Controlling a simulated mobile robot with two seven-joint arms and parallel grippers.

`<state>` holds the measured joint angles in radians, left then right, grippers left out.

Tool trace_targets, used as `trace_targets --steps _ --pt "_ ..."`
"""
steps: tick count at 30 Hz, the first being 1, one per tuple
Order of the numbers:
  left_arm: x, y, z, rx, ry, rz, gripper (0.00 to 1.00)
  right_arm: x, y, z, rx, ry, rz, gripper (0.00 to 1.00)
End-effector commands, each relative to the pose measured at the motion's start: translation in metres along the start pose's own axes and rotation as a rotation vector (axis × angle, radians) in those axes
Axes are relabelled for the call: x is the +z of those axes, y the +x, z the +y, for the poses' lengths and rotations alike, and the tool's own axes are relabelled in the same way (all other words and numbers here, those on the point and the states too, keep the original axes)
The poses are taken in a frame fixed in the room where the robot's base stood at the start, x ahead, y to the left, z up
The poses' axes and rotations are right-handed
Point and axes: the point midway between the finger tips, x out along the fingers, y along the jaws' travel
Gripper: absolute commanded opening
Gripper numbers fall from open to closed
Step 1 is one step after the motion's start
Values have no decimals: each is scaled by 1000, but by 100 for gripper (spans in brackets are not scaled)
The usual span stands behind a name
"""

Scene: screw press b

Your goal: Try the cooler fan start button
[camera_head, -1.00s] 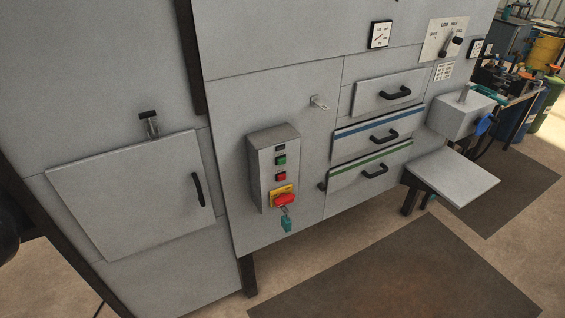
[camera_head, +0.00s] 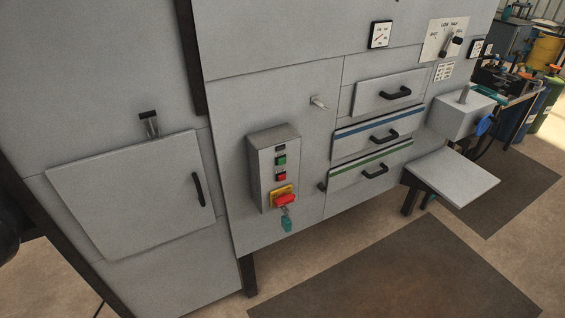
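A grey control box (camera_head: 261,170) is mounted on the front of the grey machine cabinet. On its face are a small dark label at the top, a green button (camera_head: 281,160) and a red button (camera_head: 281,176) below it. Under these is a red emergency-stop knob (camera_head: 285,200) on a yellow plate (camera_head: 277,192), with a key and teal tag (camera_head: 286,224) hanging beneath. The label's text is too small to read, so I cannot tell which button it names. Neither of my grippers shows in the head view. A dark shape at the left edge is unclear.
A closed door (camera_head: 130,195) with a black handle is at left. Several drawers (camera_head: 374,135) are right of the box. A flat grey shelf (camera_head: 453,176) juts out at right, below a grey box (camera_head: 460,115) with a lever. Open floor and a dark mat (camera_head: 400,275) lie in front.

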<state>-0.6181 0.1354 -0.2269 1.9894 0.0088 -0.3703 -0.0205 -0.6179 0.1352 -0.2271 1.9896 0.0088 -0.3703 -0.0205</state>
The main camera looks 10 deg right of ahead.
Motion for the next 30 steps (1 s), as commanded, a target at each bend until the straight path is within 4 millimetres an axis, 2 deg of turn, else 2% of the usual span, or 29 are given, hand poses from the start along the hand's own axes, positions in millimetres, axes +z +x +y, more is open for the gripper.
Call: trace_targets --steps 4,9,11,12,30 --pt "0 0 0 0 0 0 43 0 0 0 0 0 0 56" --pt "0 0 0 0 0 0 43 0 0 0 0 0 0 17" --pt "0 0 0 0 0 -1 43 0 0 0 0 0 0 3" --pt "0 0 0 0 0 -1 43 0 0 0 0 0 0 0" --pt "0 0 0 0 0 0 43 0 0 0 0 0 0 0"
